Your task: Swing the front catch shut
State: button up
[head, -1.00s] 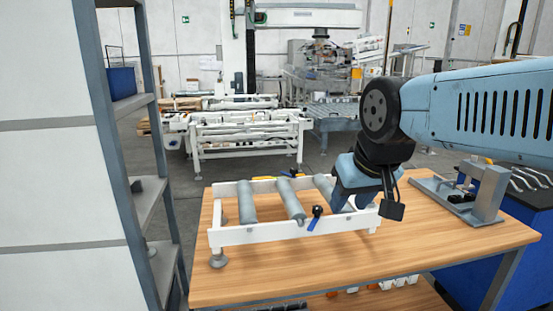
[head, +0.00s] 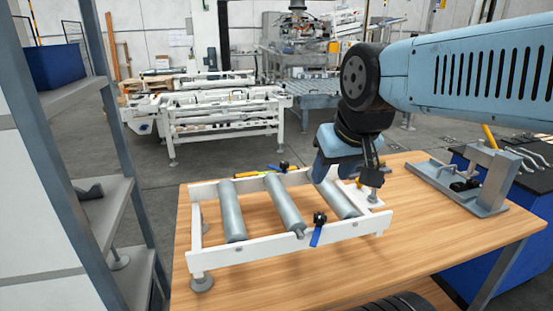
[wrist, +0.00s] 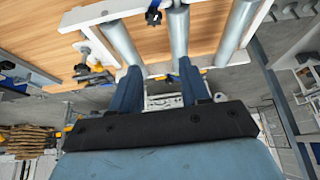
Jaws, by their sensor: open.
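A white roller frame (head: 262,250) with grey rollers stands on the wooden table. The front catch, a blue lever with a black knob (head: 318,230), is on its front rail; the blue lever hangs downward, slightly tilted. In the wrist view its black knob (wrist: 153,17) shows at the top, its lever partly cut off. A second catch (head: 284,168), with a black knob and blue and orange parts, is on the rear rail. My gripper (head: 320,178) is over the right part of the frame, behind the front catch and apart from it. In the wrist view my gripper (wrist: 160,68) is open and empty.
A grey clamp fixture (head: 470,182) stands on the table's right side. A grey shelf (head: 95,205) rises at the left.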

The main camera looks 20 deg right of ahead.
jog(key=shift+o, duration=0.8)
jog(key=shift+w+r, duration=0.3)
jog(key=shift+w, duration=0.15)
jog(key=w+d+r+m+g, duration=0.1)
jog(key=w+r+m, duration=0.15)
jog(key=w, duration=0.45)
jog(key=w+r+m+g, duration=0.1)
jog(key=w+m+g, duration=0.1)
jog(key=w+m, duration=0.35)
jog(key=m+g, duration=0.3)
jog(key=m, duration=0.3)
send_over(285, 163)
notch_tip(285, 163, down, 3)
notch_tip(285, 163, down, 14)
jog(key=shift+w+r, duration=0.15)
jog(key=shift+c, duration=0.4)
